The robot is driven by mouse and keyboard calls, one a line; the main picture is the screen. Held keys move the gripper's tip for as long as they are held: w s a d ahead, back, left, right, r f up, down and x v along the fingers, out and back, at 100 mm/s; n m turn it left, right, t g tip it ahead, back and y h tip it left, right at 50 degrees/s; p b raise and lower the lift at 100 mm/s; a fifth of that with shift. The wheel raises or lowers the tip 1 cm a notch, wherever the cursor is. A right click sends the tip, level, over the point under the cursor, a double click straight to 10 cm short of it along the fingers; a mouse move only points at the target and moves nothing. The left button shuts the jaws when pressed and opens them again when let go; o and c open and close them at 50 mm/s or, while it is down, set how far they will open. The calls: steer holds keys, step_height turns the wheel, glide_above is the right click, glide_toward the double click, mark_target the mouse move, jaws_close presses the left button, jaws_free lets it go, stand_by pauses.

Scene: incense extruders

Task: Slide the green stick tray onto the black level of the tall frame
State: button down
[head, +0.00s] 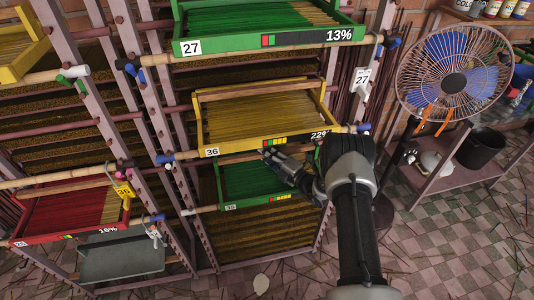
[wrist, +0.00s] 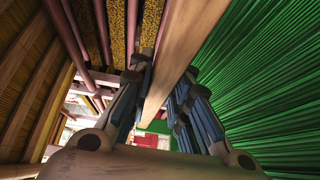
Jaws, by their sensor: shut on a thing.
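My gripper (head: 270,154) is at the tray's upper edge, just under the yellow tray's front. In the wrist view its fingers (wrist: 160,92) are shut on a pale wooden bar (wrist: 180,50) beside the green sticks. My arm hides the green stick tray's right end.
A red tray (head: 70,215) and a grey tray (head: 122,258) are on the left rack. A fan (head: 453,83) and a shelf (head: 435,165) with a dark bucket (head: 481,148) stand at right. The tiled floor (head: 440,250) at lower right is mostly clear, with scattered sticks.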

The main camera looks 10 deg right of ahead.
steer(key=shift+r, duration=0.1)
steer(key=c, duration=1.4)
jaws_free()
steer(key=o, duration=0.3)
steer(key=shift+s+p, duration=2.7)
steer(key=shift+s, duration=3.85)
steer(key=shift+d, duration=0.1)
